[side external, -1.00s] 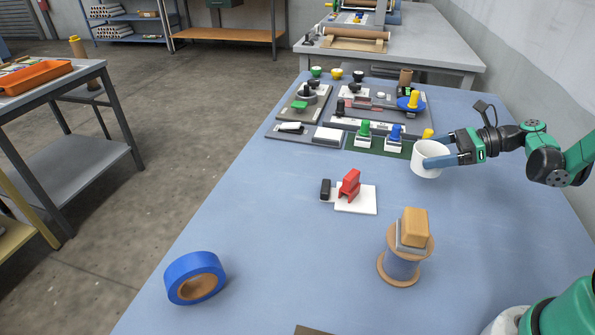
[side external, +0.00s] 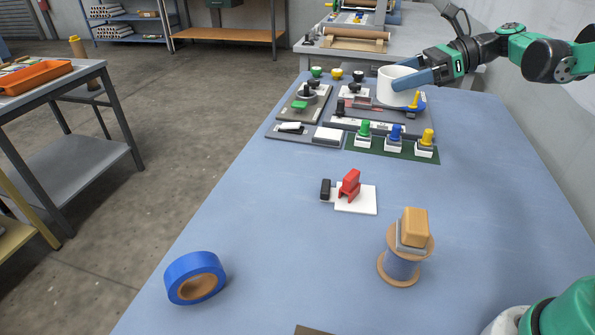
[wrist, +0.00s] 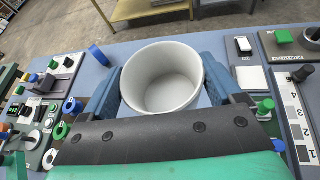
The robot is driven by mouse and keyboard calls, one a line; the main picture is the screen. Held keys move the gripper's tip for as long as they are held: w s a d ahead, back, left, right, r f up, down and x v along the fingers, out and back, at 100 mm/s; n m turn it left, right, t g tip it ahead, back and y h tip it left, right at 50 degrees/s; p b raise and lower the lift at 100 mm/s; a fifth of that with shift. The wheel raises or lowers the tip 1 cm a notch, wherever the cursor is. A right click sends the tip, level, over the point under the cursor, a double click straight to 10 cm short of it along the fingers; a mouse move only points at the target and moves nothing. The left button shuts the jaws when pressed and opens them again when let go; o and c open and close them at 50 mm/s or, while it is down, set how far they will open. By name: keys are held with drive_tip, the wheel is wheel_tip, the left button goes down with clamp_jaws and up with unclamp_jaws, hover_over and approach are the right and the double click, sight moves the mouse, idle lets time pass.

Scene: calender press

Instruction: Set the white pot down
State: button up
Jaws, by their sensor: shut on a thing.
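The white pot (side external: 397,86) is held upright in the air over the far right part of the blue table. My gripper (side external: 402,77) is shut on it, with a blue finger on either side of its wall. In the wrist view the pot (wrist: 163,77) shows its open top and looks empty. The gripper (wrist: 163,85) has its fingers at the pot's left and right sides. The pot hides part of the control panel behind it in the side view.
Control panels (side external: 350,124) with knobs and switches fill the far part of the table. A red part on a white plate (side external: 358,205), a wooden spool (side external: 398,278) and blue tape (side external: 195,283) stand nearer. The table's right side is clear.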

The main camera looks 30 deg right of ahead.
drive_tip(key=w+a+n+g+y, duration=0.1)
drive_tip(key=w+a+n+g, duration=0.1)
drive_tip(key=a, duration=1)
drive_tip(key=w+a+n+g+y, duration=0.1)
drive_tip(key=w+a+n+g, duration=0.15)
drive_tip(key=a, duration=0.85)
drive_tip(key=f, duration=1)
drive_tip(key=s+f, duration=0.1)
drive_tip(key=f, duration=0.4)
drive_tip(key=shift+a+f, duration=0.2)
drive_tip(key=shift+a, duration=0.1)
drive_tip(key=shift+f, duration=2.25)
drive_tip(key=shift+f, duration=0.1)
drive_tip(key=o, duration=1)
